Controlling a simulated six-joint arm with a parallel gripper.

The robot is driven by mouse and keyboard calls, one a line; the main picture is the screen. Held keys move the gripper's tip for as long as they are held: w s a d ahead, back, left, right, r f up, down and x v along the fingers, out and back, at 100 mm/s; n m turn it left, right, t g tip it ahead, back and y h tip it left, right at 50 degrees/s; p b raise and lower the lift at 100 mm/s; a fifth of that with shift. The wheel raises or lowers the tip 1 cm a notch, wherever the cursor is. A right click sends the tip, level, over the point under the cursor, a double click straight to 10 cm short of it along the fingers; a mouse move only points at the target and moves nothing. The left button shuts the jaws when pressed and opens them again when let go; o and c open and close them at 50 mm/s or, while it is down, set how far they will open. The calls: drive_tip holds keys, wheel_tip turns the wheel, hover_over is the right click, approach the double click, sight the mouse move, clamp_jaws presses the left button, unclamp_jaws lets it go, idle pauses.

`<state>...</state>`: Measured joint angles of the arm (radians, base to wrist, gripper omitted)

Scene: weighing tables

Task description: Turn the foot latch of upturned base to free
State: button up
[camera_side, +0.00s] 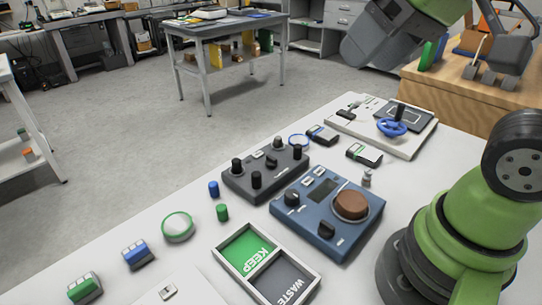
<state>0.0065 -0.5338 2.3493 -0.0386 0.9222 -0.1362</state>
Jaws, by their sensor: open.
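The upturned base is a dark grey box (238,182) lying on the white table, left of the blue unit, with black feet standing up at its corners. A small latch (272,161) shows on its upper face; its markings are too small to read. My gripper (480,75) is at the upper right, high above the table's far right side. It is open and empty, well apart from the upturned base. Nothing covers the base's upper face.
A blue unit (318,240) with a brown round knob stands close right of the base. A KEEP and WASTE tray (236,277) is in front. A white device with a blue handwheel (392,128) stands behind. Small blue and green cylinders (222,212) lie left. A wooden bench (440,90) is at the back right.

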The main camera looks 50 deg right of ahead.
drive_tip(key=w+d+f+n+g, duration=0.15)
drive_tip(key=w+n, duration=0.25)
drive_tip(key=w, duration=0.5)
drive_tip(key=n+g+h, duration=0.2)
drive_tip(key=n+g, duration=0.3)
drive_tip(key=n, duration=0.1)
hover_over(271, 157)
wheel_tip(271, 157, down, 17)
wheel_tip(271, 157, down, 10)
drive_tip(key=shift+f, duration=0.1)
drive_tip(key=c, duration=0.9)
